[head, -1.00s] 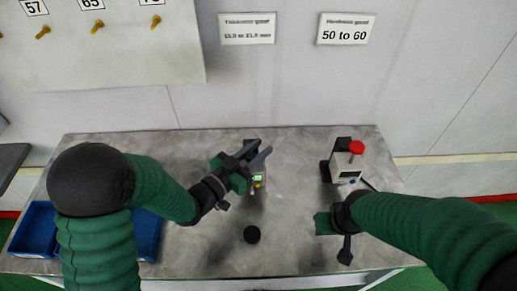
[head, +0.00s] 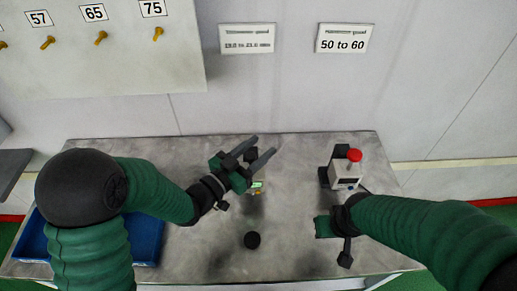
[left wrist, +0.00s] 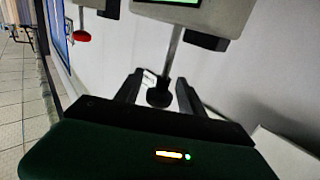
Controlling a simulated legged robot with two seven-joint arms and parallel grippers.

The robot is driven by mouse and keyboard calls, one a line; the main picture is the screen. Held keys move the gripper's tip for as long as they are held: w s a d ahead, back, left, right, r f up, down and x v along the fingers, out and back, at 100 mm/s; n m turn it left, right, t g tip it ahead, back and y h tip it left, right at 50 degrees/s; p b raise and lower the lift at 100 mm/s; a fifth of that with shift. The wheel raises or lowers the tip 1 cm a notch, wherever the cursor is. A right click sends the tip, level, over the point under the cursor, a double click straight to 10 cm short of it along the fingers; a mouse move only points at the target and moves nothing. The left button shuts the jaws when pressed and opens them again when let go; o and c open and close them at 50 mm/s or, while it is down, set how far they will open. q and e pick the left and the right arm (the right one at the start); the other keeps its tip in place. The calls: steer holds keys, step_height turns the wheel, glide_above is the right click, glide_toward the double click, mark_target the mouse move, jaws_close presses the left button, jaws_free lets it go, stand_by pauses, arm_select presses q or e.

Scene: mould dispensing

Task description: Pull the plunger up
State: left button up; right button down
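The gauge (head: 257,185) with a small green display stands on the table, partly hidden by my left gripper. Its plunger is a metal rod with a black knob (head: 251,156) at its end. In the left wrist view the knob (left wrist: 158,96) hangs below the rod (left wrist: 172,50), between the fingers of my left gripper (left wrist: 158,92). Gaps show on both sides of the knob. In the head view my left gripper (head: 264,149) is open above the gauge. My right gripper (head: 334,240) hovers over the table's right part; its finger gap cannot be made out.
A white tester (head: 345,174) with a red knob stands at the right back. A black disc (head: 252,240) lies at the front middle. A blue bin (head: 147,238) sits at the left behind my arm. The wall board (head: 100,65) has numbered hooks.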

steer(key=shift+f+b, duration=0.55)
arm_select(q)
steer(key=p+v, duration=1)
steer(key=v, duration=0.7)
steer(key=shift+p, duration=0.4)
arm_select(e)
steer(key=w+v, duration=0.2)
steer(key=v, duration=0.8)
steer(key=shift+r, duration=0.6)
arm_select(q)
steer(key=shift+w, duration=0.1)
arm_select(e)
steer(key=shift+w, duration=0.1)
